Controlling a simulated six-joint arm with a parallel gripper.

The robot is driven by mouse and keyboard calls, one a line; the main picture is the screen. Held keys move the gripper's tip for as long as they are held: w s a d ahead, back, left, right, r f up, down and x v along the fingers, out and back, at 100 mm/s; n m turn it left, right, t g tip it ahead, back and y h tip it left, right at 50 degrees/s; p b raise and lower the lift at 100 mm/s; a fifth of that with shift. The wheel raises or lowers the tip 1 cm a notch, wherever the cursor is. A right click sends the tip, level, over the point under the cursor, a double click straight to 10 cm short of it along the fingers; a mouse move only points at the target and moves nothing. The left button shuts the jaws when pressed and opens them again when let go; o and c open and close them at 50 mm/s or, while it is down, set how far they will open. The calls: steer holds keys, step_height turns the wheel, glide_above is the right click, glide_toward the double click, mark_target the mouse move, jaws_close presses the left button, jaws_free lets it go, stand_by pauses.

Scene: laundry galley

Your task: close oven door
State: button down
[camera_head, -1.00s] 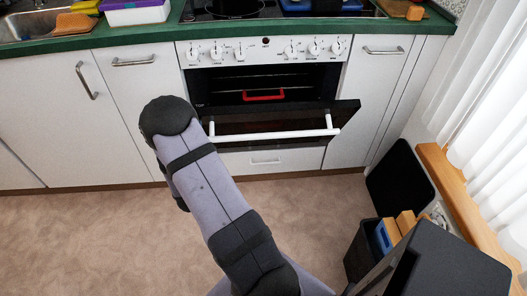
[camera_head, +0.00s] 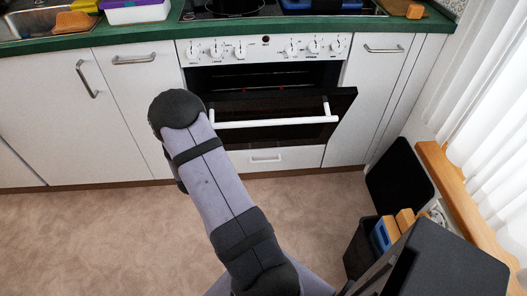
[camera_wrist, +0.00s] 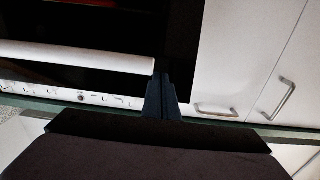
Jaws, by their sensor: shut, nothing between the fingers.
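The oven door (camera_head: 300,107) is partly open, tilted out from the oven with its white handle bar (camera_head: 275,122) across its front. In the wrist view the handle (camera_wrist: 75,57) runs in from the left, and its end lies close to my fingertips. My gripper (camera_wrist: 160,75) is shut and empty, in front of a dark surface; I cannot tell whether it touches the door. In the head view the gripper is hidden behind my arm, at the door's left side.
The knobbed control panel (camera_head: 265,48) sits above the oven opening. A drawer (camera_head: 262,158) is below the door. White cabinets (camera_head: 60,125) stand left. A dark bin (camera_head: 362,250) and wooden sill (camera_head: 465,210) are at the right. The floor in front is clear.

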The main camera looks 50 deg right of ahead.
steer(key=shift+w+d+r, duration=0.5)
steer(key=shift+w+d, duration=0.45)
steer(key=shift+w+d+r, duration=0.55)
steer(key=shift+w+d, duration=0.4)
steer(key=shift+d, duration=0.05)
steer(key=shift+w+d+r, duration=0.5)
steer(key=shift+w+d, duration=0.45)
steer(key=shift+w+d, duration=0.1)
steer(key=shift+b+x, duration=1)
steer(key=shift+x, duration=1.9)
steer(key=shift+r+p+v, duration=0.2)
steer(key=shift+p+v, duration=0.2)
steer(key=shift+v, duration=1.6)
steer(key=shift+r+p+v, duration=0.15)
steer(key=shift+p+v, duration=0.25)
steer(key=shift+v, duration=1.65)
